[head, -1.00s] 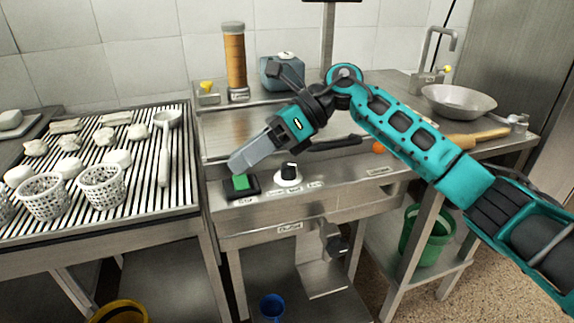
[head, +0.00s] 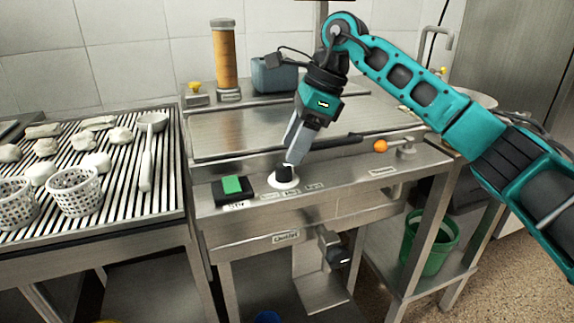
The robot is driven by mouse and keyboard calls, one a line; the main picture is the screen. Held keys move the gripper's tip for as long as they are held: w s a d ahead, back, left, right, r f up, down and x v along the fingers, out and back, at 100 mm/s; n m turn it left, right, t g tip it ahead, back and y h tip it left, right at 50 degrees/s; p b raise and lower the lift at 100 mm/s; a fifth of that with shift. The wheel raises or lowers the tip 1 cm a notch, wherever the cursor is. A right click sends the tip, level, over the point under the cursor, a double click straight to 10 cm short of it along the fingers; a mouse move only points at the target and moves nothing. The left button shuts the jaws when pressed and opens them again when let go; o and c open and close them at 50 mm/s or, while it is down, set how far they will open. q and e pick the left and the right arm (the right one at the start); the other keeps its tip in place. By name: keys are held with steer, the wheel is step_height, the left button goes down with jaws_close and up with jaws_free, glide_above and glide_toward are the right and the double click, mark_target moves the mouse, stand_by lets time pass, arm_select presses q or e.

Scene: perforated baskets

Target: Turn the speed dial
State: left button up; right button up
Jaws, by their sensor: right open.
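The speed dial is a black knob on a white round base (head: 284,182), on the front ledge of the steel machine. Small labels sit in front of it. My right gripper (head: 292,158) points down at the knob, with its fingertips right at the knob's top. It is open; whether a finger touches the knob I cannot tell. The fingers hide part of the knob's upper side. My left gripper is not in view.
A black box with a green button (head: 232,185) sits just left of the dial. A lever with an orange knob (head: 380,146) is to the right. White perforated baskets (head: 75,192) stand on the slatted rack at left. A green bucket (head: 428,243) is below right.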

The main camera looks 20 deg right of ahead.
mark_target(285, 165)
steer(key=x, duration=0.3)
steer(key=shift+a+f+b, duration=0.1)
steer(key=shift+f+b, duration=0.2)
steer(key=shift+a+f, duration=0.1)
steer(key=shift+f, duration=0.1)
steer(key=c, duration=1)
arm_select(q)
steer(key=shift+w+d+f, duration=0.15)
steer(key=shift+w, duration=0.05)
